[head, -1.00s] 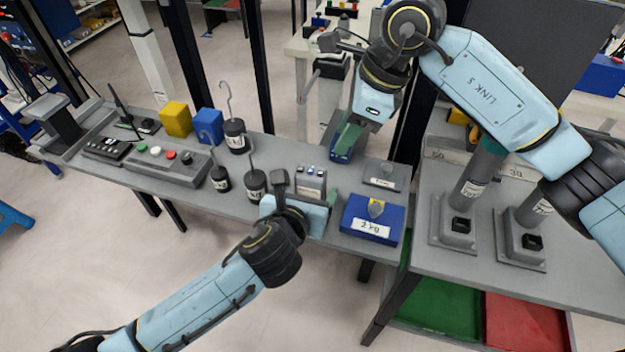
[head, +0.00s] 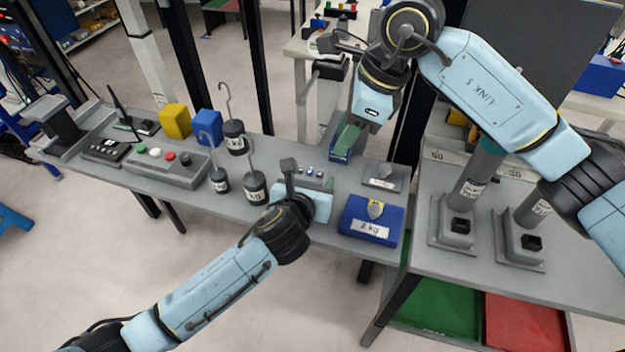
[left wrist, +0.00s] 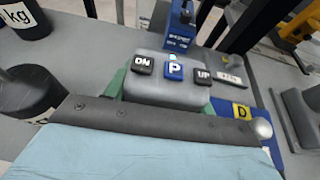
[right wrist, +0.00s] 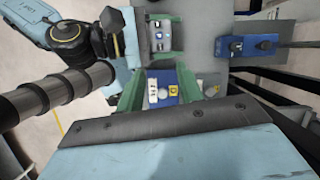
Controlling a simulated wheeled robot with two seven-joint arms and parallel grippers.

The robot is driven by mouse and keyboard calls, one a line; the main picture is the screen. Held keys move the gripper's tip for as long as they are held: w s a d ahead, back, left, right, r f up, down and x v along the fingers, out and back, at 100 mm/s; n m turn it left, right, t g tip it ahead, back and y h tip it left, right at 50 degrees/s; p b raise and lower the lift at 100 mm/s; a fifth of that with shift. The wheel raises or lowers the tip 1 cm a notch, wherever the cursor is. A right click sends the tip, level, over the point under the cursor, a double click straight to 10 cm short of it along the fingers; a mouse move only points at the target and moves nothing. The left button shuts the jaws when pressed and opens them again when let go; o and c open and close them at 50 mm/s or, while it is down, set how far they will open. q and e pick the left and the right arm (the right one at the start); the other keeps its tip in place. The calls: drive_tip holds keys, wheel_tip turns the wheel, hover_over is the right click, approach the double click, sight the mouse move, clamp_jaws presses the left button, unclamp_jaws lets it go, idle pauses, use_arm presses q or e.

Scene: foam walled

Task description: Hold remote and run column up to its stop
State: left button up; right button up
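The remote (left wrist: 168,78) is a grey box with dark DN and UP buttons, a blue P button and a small cyan light. It also shows in the head view (head: 316,177), above or on the bench; I cannot tell if it touches. My left gripper (head: 312,190) has its green fingers along both sides of the remote and looks shut on it. Its palm hides the remote's near part. I cannot identify the column in these frames.
A button panel (head: 168,168), yellow cube (head: 175,119) and blue cube (head: 207,124) are farther left.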

use_arm(q)
drive_tip(key=c, duration=0.4)
use_arm(e)
drive_tip(key=shift+c, duration=0.5)
clamp_jaws()
idle(0.8)
